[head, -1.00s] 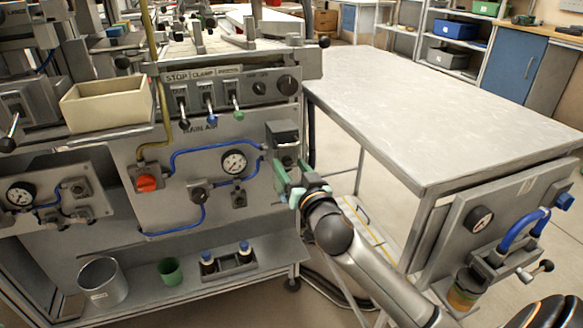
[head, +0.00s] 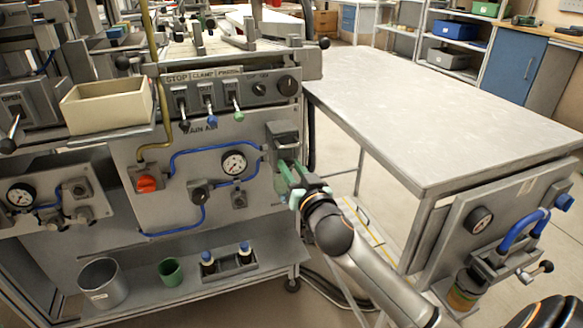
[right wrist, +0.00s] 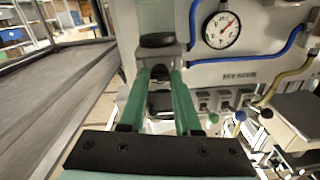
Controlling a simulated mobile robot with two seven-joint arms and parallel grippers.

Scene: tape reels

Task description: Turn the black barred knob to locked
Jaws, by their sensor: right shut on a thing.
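The black barred knob (right wrist: 160,73) sits at the bottom of a grey block on the machine's front panel. It shows between my fingertips in the right wrist view, and its bar is too hidden to read its angle. In the head view the grey block (head: 282,133) is at the panel's right edge, and my fingers mostly cover the knob. My right gripper (head: 288,172), with green fingers, is shut on the knob; it also shows in the right wrist view (right wrist: 160,78). My left gripper is not in view.
A red knob (head: 147,184), a gauge (head: 234,162) and blue hoses (head: 185,152) are left of my gripper. Small levers (head: 210,102) stick out above. A bare steel table (head: 440,110) stands to the right. A shelf (head: 190,285) with cups is below.

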